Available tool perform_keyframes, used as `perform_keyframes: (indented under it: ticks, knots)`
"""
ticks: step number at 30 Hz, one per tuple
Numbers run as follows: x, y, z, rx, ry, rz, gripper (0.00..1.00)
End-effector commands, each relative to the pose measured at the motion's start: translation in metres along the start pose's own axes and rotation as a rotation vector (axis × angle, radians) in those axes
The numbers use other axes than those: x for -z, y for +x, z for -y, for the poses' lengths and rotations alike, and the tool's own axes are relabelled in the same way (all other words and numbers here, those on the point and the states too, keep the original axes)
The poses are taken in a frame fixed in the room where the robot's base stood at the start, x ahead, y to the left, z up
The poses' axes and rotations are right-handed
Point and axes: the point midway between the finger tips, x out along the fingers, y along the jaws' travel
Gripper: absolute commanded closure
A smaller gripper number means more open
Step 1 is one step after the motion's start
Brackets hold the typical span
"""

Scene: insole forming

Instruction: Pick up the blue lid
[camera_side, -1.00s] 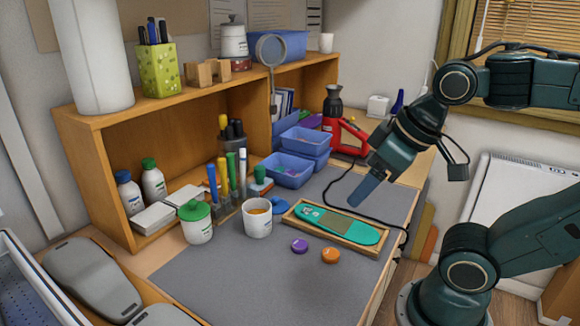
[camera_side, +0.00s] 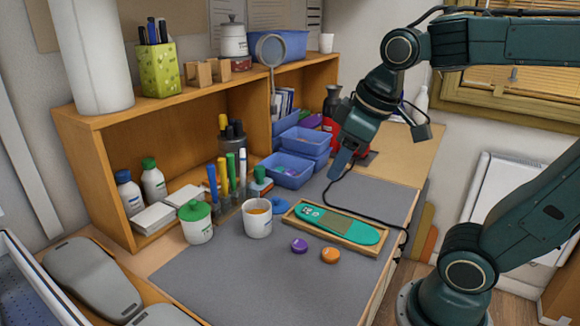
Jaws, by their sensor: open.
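The blue lid (camera_side: 277,204) lies flat on the grey mat, between the white cup and the wooden tray. The white cup (camera_side: 258,224) stands just left of it, uncovered, with something orange inside. My gripper (camera_side: 340,168) is above the mat, up and to the right of the lid, pointing down and empty. It is open, though the gap between its fingers is hard to see from this side. The lid is apart from the gripper.
A wooden tray (camera_side: 296,222) with a green insole (camera_side: 345,228) lies right of the lid. A purple piece (camera_side: 299,245) and an orange piece (camera_side: 330,255) lie in front. A green-lidded jar (camera_side: 196,228), upright markers (camera_side: 229,177) and blue bins (camera_side: 290,172) stand around. The front mat is clear.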

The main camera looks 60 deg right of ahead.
Motion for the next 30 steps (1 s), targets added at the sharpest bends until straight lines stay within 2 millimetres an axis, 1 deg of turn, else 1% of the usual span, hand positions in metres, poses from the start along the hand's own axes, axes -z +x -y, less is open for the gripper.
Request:
perform_keyframes:
  ticks: [1, 3, 8, 14, 18, 23, 30]
  knots:
    - [0.010, 0.003, -0.005, 0.000, -0.020, 0.019, 0.55]
    - [0.022, 0.006, -0.011, 0.002, -0.055, 0.040, 0.55]
    - [0.050, 0.016, -0.026, 0.010, -0.135, 0.089, 0.55]
    - [0.081, 0.035, -0.046, 0.029, -0.233, 0.149, 0.55]
    - [0.101, 0.052, -0.062, 0.049, -0.301, 0.189, 0.55]
    - [0.121, 0.075, -0.081, 0.076, -0.377, 0.233, 0.55]
    - [0.145, 0.117, -0.111, 0.128, -0.490, 0.291, 0.55]
